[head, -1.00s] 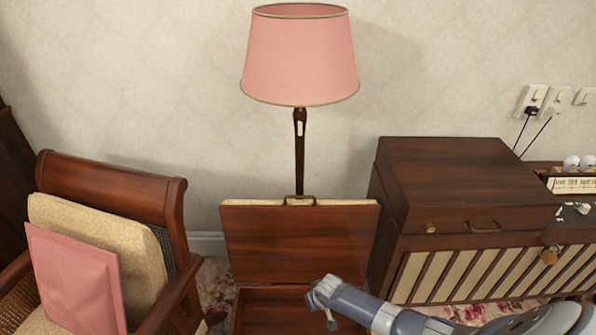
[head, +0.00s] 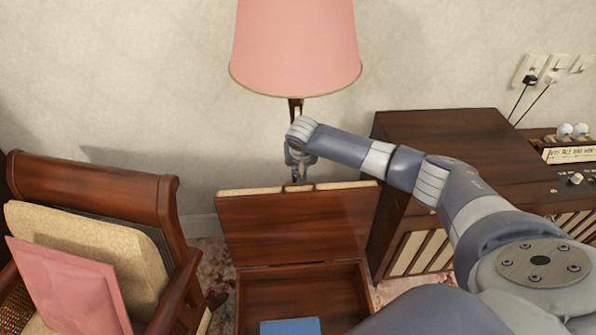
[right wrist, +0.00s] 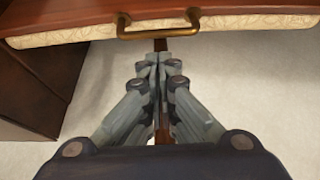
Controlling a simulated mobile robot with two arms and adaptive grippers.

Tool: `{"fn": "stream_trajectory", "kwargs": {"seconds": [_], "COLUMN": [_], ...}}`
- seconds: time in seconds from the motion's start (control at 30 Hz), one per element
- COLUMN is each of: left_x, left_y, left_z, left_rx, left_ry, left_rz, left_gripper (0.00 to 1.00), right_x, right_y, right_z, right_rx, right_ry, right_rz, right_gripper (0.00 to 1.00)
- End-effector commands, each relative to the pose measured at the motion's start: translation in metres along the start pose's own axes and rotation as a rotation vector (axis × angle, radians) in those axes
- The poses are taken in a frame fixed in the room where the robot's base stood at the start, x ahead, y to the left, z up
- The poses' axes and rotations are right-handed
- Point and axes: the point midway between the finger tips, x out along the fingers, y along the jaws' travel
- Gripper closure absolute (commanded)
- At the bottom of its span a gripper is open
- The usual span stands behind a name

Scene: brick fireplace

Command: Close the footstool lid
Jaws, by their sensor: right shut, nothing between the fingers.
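The footstool's dark wooden lid (head: 295,222) stands raised at the back of its open box (head: 250,297) in the head view. A cushioned edge runs along the lid's top. My right gripper (head: 297,172) is at the top edge of the lid, near its middle, with its arm reaching in from the right. In the right wrist view my right gripper (right wrist: 160,62) is shut and empty. The brass handle (right wrist: 158,27) on the lid (right wrist: 240,22) is just beyond the fingertips; I cannot tell whether they touch. My left gripper is not in view.
A blue item (head: 290,327) lies in the box. A wooden cabinet (head: 440,135) stands right, under my arm. A pink lamp (head: 295,45) stands behind the lid.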

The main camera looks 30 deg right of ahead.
Motion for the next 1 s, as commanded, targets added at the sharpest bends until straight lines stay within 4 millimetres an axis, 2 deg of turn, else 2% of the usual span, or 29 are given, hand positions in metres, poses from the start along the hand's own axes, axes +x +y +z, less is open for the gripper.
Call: {"fn": "stream_trajectory", "kwargs": {"seconds": [0.2, 0.4, 1.0], "left_x": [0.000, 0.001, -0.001], "left_y": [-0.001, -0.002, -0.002], "left_z": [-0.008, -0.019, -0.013], "left_rx": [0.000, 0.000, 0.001], "left_ry": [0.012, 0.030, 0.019], "left_rz": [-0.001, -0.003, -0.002], "left_gripper": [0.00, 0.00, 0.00], "right_x": [0.032, 0.049, 0.053], "right_y": [0.000, 0.000, 0.001], "right_z": [0.000, 0.000, 0.001], "right_rx": [0.000, 0.000, -0.002], "right_ry": [0.001, 0.000, 0.004], "right_rz": [0.001, 0.000, 0.000], "right_gripper": [1.00, 1.00, 1.00]}}
